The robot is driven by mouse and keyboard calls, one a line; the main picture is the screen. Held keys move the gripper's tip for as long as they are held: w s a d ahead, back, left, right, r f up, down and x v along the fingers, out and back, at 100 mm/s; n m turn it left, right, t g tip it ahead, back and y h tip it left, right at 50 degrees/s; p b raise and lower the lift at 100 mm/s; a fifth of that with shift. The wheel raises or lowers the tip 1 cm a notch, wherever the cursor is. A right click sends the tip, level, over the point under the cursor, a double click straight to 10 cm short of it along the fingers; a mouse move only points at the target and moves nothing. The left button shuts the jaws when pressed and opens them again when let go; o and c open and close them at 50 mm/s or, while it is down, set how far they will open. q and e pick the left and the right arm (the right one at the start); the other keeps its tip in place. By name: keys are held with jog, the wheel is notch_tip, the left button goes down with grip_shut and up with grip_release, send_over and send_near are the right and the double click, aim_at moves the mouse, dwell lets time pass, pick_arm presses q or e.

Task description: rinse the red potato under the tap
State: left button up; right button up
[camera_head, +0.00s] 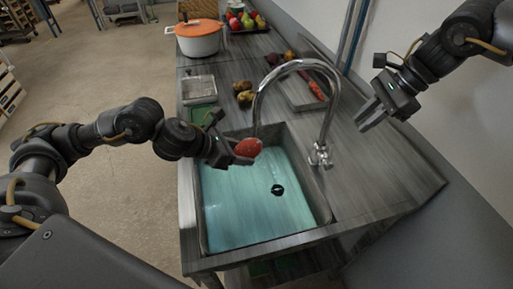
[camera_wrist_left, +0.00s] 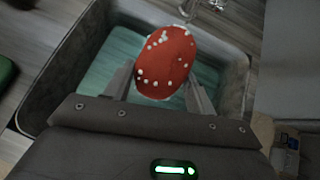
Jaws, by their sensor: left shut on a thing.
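The red potato (camera_head: 248,147) is held over the far part of the sink (camera_head: 204,226), close to the outlet of the curved metal tap (camera_head: 334,98). My left gripper (camera_head: 232,150) is shut on the potato. In the left wrist view the red potato (camera_wrist_left: 166,62) sits between the two fingers, with pale spots or drops on its skin. The sink basin (camera_wrist_left: 42,98) shows below it with bluish water or a bluish floor. I cannot tell whether water runs from the tap. My right gripper (camera_head: 372,116) is open and empty, above the counter to the right of the tap.
A pot with an orange lid (camera_head: 199,30) and a tray of fruit and vegetables (camera_head: 243,18) stand at the back of the counter. Brown potatoes (camera_head: 243,92), a small metal tray (camera_head: 198,88) and a green board (camera_head: 203,115) lie behind the sink. The counter right of the sink is clear.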

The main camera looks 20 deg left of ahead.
grip_shut()
jog(key=s+a+f+m+g+y, duration=0.3)
jog(key=s+a+f+m+y, duration=0.4)
jog(key=s+a, duration=0.5)
jog(key=w+d+f+m+t+y, duration=0.1)
jog(key=d+f+m+t+y, duration=0.2)
jog(key=d+m+t, duration=0.8)
jog(key=d+m, duration=0.3)
jog(key=m, duration=0.5)
jog(key=shift+f+m, duration=0.35)
jog(key=shift+m, duration=0.05)
